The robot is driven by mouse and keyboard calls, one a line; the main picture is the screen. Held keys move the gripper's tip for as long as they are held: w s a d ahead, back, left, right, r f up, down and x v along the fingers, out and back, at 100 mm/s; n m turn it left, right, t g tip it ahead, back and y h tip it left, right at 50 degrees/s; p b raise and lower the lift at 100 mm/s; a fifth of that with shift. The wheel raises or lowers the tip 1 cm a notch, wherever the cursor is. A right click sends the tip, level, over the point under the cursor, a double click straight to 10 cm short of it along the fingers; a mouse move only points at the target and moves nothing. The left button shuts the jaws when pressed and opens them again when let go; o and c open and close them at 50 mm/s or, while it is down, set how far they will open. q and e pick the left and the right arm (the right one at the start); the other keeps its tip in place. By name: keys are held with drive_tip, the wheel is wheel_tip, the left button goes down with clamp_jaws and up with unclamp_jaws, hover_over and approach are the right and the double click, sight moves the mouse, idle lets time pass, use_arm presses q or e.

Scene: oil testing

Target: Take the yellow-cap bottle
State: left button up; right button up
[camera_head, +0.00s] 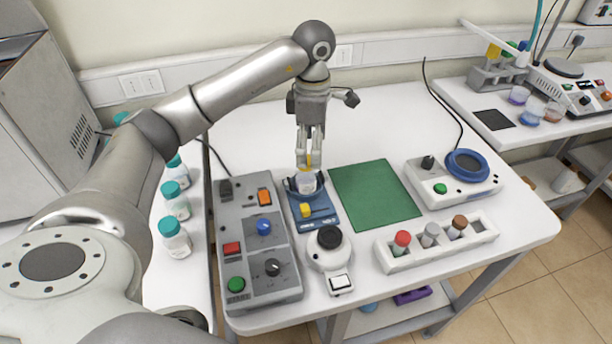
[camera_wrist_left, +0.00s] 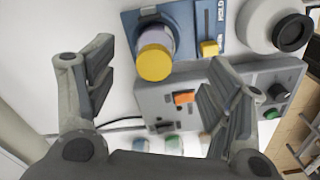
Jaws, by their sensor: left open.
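The yellow-cap bottle (camera_head: 306,182) has a clear body and stands in the holder of the small blue device (camera_head: 327,223). In the left wrist view its yellow cap (camera_wrist_left: 155,63) faces the camera, over the blue device (camera_wrist_left: 205,18). My left gripper (camera_head: 309,160) is above the bottle, fingers pointing down around the cap's height. In the left wrist view the open fingers (camera_wrist_left: 157,68) lie on either side of the cap with clear gaps. The fingers partly hide the cap in the head view. My right gripper is not in view.
A grey control box (camera_head: 258,248) stands left of the blue device, and a white round instrument (camera_head: 330,250) in front. A green mat (camera_head: 375,194) lies to the right, bare. A white rack (camera_head: 440,246) holds capped vials. Teal-capped bottles (camera_head: 175,238) stand at left.

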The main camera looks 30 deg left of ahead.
sight(309, 161)
use_arm(q)
wheel_tip(309, 161, down, 3)
drive_tip(key=shift+f+p, duration=0.15)
drive_tip(key=shift+p, duration=0.15)
drive_tip(key=shift+a+f+p, duration=0.25)
drive_tip(key=shift+f+p, duration=0.1)
drive_tip(key=shift+f, duration=0.15)
drive_tip(key=f+p, duration=0.1)
drive_tip(key=f, duration=0.1)
drive_tip(key=a+f, duration=0.1)
drive_tip(key=f, duration=0.1)
drive_tip(key=shift+s+p, duration=0.1)
drive_tip(key=shift+p, duration=0.25)
drive_tip(key=shift+f, duration=0.25)
drive_tip(key=c, duration=1.3)
drive_tip(key=shift+o, duration=0.2)
drive_tip(key=shift+r, duration=0.1)
